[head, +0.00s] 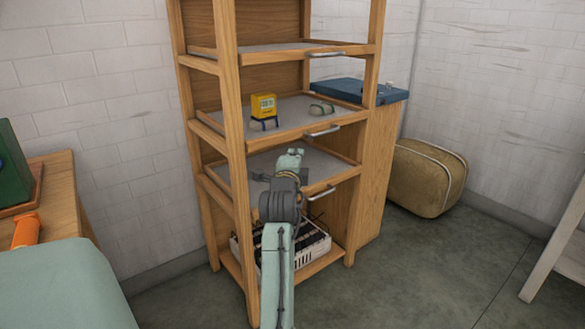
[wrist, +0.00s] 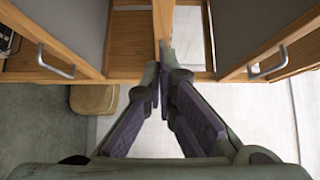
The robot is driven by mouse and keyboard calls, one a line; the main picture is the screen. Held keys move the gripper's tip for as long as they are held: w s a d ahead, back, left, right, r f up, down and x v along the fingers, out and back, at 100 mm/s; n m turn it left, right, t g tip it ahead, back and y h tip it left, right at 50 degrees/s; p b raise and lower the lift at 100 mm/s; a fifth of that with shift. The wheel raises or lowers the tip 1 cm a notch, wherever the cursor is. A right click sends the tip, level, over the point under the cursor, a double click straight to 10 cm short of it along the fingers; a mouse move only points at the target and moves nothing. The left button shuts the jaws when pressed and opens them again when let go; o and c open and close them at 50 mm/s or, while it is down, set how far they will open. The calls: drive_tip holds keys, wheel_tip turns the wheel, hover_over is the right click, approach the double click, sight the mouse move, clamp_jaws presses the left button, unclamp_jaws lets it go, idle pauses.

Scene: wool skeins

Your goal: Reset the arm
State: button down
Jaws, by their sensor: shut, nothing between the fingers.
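My gripper (wrist: 165,68) is in the wrist view. Its two dark fingers run up from the lower edge and come together at the tips, with nothing between them. The tips overlap the wooden shelf unit's post in that view. In the head view my arm (head: 279,265) reaches up from the bottom edge to the front of the wooden shelf unit (head: 233,110), level with its lower pull-out shelf. The gripper's fingers cannot be made out clearly there.
A yellow box (head: 263,106) and a small greenish object (head: 321,109) sit on the middle shelf. A white crate (head: 318,246) stands on the bottom shelf. Metal handles (head: 323,131) stick out in front. A tan bag (head: 430,177) lies right; floor (head: 400,275) is open before it.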

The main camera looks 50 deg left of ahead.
drive_tip(key=shift+r+v, duration=0.2)
drive_tip(key=shift+v, duration=2.05)
